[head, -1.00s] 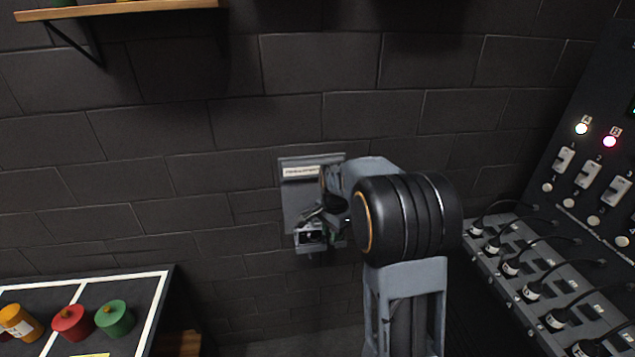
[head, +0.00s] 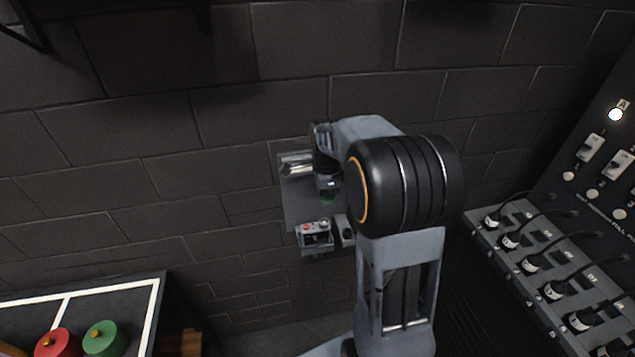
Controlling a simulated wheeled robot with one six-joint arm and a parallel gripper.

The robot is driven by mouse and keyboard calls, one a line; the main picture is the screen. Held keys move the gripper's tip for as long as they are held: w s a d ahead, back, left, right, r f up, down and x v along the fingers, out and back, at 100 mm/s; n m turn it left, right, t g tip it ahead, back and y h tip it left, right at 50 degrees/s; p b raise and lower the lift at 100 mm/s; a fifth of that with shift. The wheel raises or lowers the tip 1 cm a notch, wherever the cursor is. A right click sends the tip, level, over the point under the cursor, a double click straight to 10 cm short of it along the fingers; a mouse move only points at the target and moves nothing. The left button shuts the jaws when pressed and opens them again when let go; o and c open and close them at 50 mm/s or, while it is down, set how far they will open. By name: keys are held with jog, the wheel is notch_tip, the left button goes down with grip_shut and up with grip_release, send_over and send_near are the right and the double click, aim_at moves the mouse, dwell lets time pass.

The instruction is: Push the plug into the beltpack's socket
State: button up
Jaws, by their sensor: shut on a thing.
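The beltpack (head: 317,233) is a small grey box with a red button and a knob on its top. It sits on a ledge at the foot of a grey wall plate (head: 297,208). A dark round part (head: 344,229) is beside it on the right; I cannot tell its socket. My gripper (head: 327,190) is above the beltpack, in front of the plate, pointing down and apart from it. It is shut on a small dark piece with a greenish end, which looks like the plug (head: 327,197). My arm hides part of the plate's right side.
A sloped panel with switches (head: 592,147) and a row of plugged black connectors (head: 533,262) stands at the right. The block wall is bare around the plate.

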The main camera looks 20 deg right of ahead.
jog(key=shift+w, duration=0.15)
jog(key=shift+f+b, duration=2.25)
jog(key=shift+f, duration=0.7)
jog(key=shift+f+b, duration=0.95)
jog(key=shift+f, duration=0.45)
dwell(1.0)
jog(key=shift+r, duration=0.1)
jog(key=o, duration=1)
jog(key=shift+r, duration=0.15)
notch_tip(320, 180, up, 14)
jog(key=shift+a+f+b, duration=0.1)
jog(key=shift+f+b, duration=0.15)
jog(key=shift+b, duration=0.2)
